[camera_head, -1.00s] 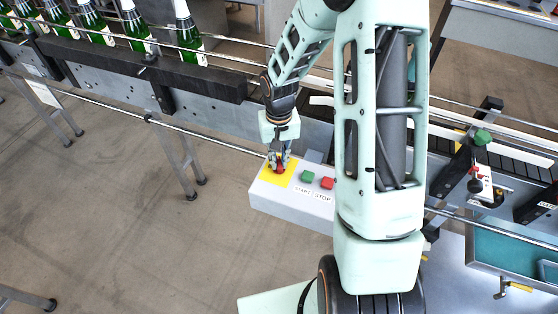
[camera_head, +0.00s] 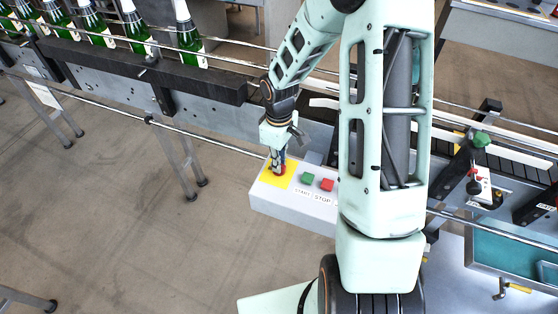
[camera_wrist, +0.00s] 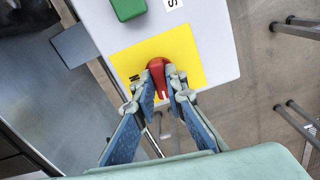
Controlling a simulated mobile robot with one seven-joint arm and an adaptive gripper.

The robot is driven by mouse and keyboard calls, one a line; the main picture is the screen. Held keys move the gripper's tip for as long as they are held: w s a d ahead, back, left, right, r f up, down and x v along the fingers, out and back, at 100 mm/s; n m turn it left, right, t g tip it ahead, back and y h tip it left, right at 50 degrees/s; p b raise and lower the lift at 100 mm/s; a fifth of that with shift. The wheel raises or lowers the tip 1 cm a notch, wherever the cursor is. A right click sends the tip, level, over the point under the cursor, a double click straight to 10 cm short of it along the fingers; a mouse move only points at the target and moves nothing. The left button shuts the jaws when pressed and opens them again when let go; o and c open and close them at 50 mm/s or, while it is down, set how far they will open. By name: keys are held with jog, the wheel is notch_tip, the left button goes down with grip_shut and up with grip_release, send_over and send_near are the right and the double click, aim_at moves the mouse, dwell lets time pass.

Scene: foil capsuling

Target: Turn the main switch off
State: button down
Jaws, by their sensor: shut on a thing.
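The main switch is a red knob (camera_wrist: 157,68) on a yellow plate (camera_wrist: 187,50) at the left end of a pale control box (camera_head: 305,210). A white mark shows on the knob in the wrist view. My gripper (camera_wrist: 165,85) is shut on the red knob, one finger on each side of it. In the head view my gripper (camera_head: 279,166) comes down onto the yellow plate from above and hides part of the knob.
A green START button (camera_head: 307,178) and a red STOP button (camera_head: 327,185) sit just right of the yellow plate. A conveyor rail (camera_head: 215,88) with green bottles (camera_head: 135,30) runs behind the box. Open floor lies to the left.

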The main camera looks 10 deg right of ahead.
jog(key=shift+n, duration=0.6)
jog(key=c, duration=2)
grip_release()
jog(key=shift+o, duration=0.2)
jog(key=shift+r, duration=0.1)
notch_tip(320, 180, up, 12)
